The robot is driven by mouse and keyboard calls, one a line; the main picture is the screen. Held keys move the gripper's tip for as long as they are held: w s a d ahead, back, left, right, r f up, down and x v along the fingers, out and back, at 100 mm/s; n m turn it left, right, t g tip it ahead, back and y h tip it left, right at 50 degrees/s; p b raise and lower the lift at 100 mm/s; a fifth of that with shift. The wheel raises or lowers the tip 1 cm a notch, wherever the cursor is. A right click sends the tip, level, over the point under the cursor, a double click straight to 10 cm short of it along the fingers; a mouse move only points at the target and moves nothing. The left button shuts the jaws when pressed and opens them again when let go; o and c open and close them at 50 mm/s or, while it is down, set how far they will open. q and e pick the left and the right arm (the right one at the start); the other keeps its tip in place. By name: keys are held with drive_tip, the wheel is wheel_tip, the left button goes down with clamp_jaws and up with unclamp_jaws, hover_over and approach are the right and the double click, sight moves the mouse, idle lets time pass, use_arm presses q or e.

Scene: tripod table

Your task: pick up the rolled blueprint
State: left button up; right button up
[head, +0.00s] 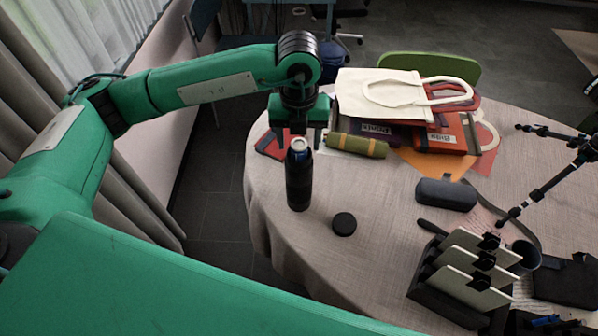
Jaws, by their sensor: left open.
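No plainly recognisable rolled blueprint shows. The roll-shaped thing on the table is an olive-green cylinder with yellowish bands (357,145), lying on its side behind the dark bottle, in front of the bags. My left gripper (299,138) points down at the table's far left edge, left of this cylinder and apart from it in the picture. Its jaws are open, with the top of the dark bottle (299,182) showing between the fingertips; I cannot tell whether they touch it. My right gripper is out of view.
The round cloth-covered table (386,230) holds a black lid (344,224), grey case (446,194), cream bag (405,93), red bags (440,138), black rack with cards (455,285) and a tripod (540,185). The front left cloth is clear.

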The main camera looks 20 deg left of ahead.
use_arm(q)
drive_tip(key=shift+f, duration=0.5)
drive_tip(key=shift+c, duration=0.3)
clamp_jaws()
drive_tip(key=shift+r, duration=0.1)
